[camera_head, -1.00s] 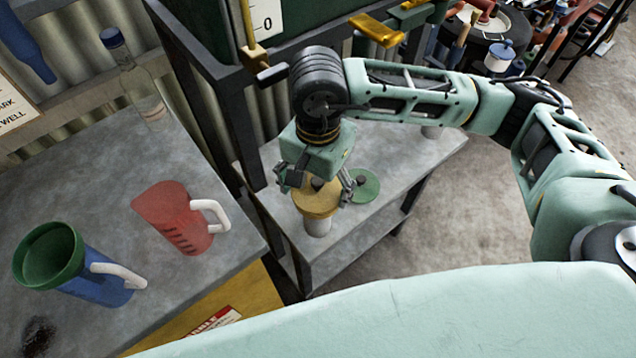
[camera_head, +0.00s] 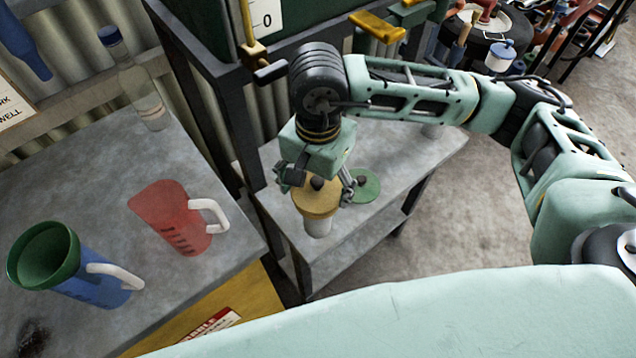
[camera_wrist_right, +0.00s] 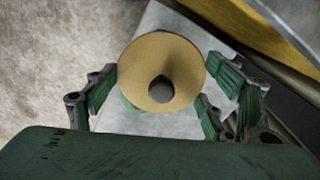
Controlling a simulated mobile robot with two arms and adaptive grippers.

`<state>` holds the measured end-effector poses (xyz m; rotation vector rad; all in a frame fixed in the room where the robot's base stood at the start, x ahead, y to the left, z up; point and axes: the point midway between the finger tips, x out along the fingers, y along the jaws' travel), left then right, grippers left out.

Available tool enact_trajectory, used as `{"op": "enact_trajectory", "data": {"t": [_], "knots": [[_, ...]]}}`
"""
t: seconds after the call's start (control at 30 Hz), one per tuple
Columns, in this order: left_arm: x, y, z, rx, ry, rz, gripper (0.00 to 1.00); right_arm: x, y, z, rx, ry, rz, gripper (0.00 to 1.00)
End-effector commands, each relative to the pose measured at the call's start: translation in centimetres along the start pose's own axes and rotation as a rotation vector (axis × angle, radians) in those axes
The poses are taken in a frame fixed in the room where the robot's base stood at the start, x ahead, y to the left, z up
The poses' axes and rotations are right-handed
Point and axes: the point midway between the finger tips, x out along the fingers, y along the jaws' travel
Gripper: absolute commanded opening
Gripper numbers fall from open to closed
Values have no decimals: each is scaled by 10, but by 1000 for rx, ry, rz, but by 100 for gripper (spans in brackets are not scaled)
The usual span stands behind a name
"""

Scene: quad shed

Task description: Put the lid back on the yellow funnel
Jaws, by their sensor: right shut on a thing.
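The yellow lid (camera_head: 312,201), a round disc with a dark knob, is between the fingers of my right gripper (camera_head: 320,187), which is shut on it. In the right wrist view the lid (camera_wrist_right: 150,66) faces the camera, with a finger on each side of my gripper (camera_wrist_right: 162,92). A white vessel (camera_head: 318,228) shows below the lid, above the grey shelf. The yellow funnel cannot be told apart from the lid, and I cannot tell whether the lid touches what is below. My left gripper is not in view.
A green lid (camera_head: 367,186) with a dark knob lies on the shelf (camera_head: 410,160) close to my right gripper. The left bench holds a red jug (camera_head: 165,213), a blue jug (camera_head: 98,290) with a green funnel (camera_head: 42,256), and a clear bottle (camera_head: 138,85). Dark posts frame the shelf.

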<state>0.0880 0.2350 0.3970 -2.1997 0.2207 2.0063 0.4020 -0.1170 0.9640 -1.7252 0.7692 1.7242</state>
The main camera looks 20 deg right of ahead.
Motion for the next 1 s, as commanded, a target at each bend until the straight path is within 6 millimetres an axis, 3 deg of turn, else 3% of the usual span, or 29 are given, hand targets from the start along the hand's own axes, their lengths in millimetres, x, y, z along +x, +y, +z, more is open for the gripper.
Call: {"op": "enact_trajectory", "data": {"t": [0.43, 0.47, 0.7, 1.0], "knots": [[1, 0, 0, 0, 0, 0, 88, 0, 0, 0, -1, 0, 0, 58], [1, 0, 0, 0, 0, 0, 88, 0, 0, 0, -1, 0, 0, 76], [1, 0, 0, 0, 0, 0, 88, 0, 0, 0, -1, 0, 0, 97], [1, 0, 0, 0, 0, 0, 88, 0, 0, 0, 0, 0, 0, 99]]}}
